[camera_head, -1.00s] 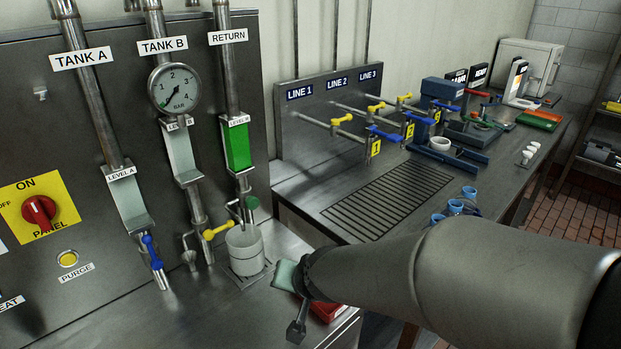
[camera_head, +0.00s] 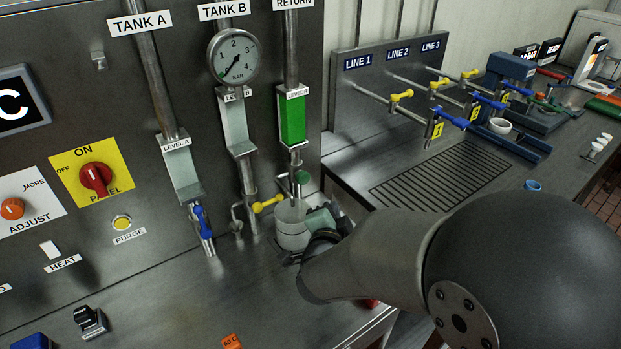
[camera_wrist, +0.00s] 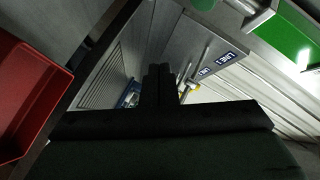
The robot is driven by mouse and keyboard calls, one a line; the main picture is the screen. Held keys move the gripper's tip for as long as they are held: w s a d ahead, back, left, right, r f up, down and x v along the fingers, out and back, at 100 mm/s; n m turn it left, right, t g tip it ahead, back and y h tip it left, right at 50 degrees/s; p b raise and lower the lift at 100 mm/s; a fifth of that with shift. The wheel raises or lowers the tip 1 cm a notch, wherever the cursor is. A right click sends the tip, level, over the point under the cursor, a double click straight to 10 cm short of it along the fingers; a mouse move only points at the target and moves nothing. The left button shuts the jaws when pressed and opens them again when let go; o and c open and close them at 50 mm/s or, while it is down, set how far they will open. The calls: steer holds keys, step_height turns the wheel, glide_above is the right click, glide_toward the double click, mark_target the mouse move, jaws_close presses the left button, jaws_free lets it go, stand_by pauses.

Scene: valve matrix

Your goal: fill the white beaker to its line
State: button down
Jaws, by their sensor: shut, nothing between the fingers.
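The white beaker (camera_head: 291,236) stands on a small grate at the panel's foot, below the RETURN pipe. My wrist overlaps its right side; I cannot make out its line or its contents. A yellow-handled valve (camera_head: 267,203) is at its upper left, and a green knob (camera_head: 302,177) is just above it. A blue-handled valve (camera_head: 201,222) hangs under TANK A. In the wrist view my gripper (camera_wrist: 160,72) is shut and empty; the beaker is not seen there. In the head view its fingers are mostly hidden behind my wrist, beside the beaker.
A pressure gauge (camera_head: 233,58) and a green level window (camera_head: 292,120) are on the panel. The red PANEL switch (camera_head: 96,179) and purge button (camera_head: 122,222) are left. A red bin (camera_wrist: 30,95) shows in the wrist view. The bench front left of the beaker is mostly clear.

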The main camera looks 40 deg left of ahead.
mark_target(308, 180)
steer(key=w+a+p, duration=0.2)
steer(key=w+a, duration=0.1)
steer(key=a, duration=0.5)
steer(key=shift+a+p, duration=0.15)
steer(key=shift+p, duration=0.15)
stand_by(1.9)
steer(key=shift+w+a+b, duration=0.1)
steer(key=shift+a+b, duration=0.2)
steer(key=shift+a, duration=0.1)
steer(key=shift+w+a, duration=0.15)
steer(key=shift+a, duration=0.45)
stand_by(4.0)
